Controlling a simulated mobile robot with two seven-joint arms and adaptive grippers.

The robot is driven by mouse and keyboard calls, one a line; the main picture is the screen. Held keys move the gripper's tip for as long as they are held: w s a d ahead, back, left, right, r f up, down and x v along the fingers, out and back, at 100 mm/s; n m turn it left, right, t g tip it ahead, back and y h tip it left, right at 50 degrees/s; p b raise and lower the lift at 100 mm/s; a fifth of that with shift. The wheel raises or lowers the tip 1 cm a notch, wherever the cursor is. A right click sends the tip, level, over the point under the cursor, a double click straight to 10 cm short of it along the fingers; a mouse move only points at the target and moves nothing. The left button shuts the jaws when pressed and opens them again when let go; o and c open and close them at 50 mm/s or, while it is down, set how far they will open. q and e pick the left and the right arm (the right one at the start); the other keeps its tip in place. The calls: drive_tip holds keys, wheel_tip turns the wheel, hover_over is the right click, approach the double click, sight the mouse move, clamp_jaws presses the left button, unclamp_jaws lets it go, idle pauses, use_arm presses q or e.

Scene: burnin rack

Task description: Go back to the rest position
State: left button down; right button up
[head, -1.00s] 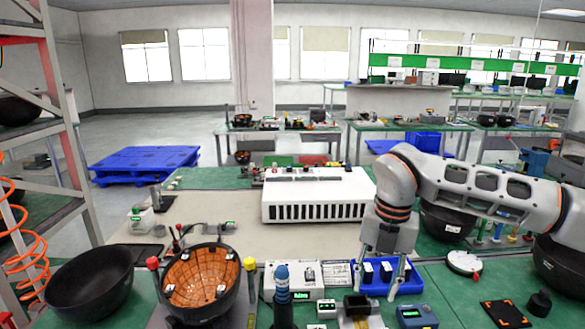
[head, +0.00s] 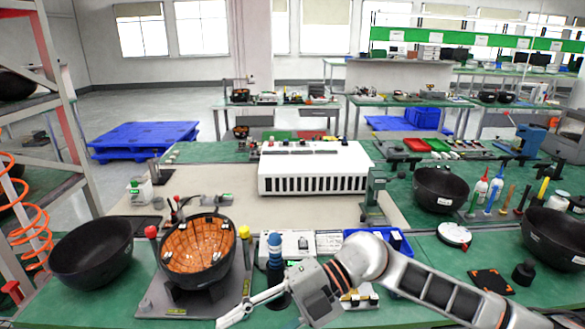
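My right arm comes in from the lower right and is folded low over the front of the bench. Its gripper (head: 240,307) points left, in front of the orange-lined black bowl (head: 197,258) and its grey stand. The two fingers look apart with nothing between them, though I see them at a slant. My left gripper is not in view. The blue tray (head: 402,243) is partly hidden behind my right arm.
A white slotted unit (head: 315,184) stands mid-bench. A blue-topped upright tool (head: 275,246) stands close behind the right gripper. Black bowls stand at left (head: 92,252) and right (head: 440,190). The beige mat (head: 240,204) has free room.

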drive_tip(key=w+r+m+t+y, duration=0.4)
drive_tip(key=r+m+t+y, duration=0.1)
drive_tip(key=m+t+y, duration=0.35)
drive_tip(key=w+d+f+m+t+h, duration=0.6)
drive_tip(key=d+f+m+t+h, duration=0.2)
drive_tip(key=d+f+m+t, duration=0.45)
drive_tip(key=s+d+f+m+g+h, duration=0.2)
drive_tip(key=s+d+f+m+h, duration=0.3)
drive_tip(key=f, duration=0.7)
drive_tip(key=s+d+f+m+g+h, duration=0.2)
drive_tip(key=s+d+f+m+h, duration=0.3)
drive_tip(key=s+d+f, duration=0.5)
wheel_tip(320, 180, down, 3)
drive_tip(key=shift+s+d+f+g, duration=0.2)
drive_tip(key=shift+d+g, duration=0.2)
drive_tip(key=shift+d, duration=0.15)
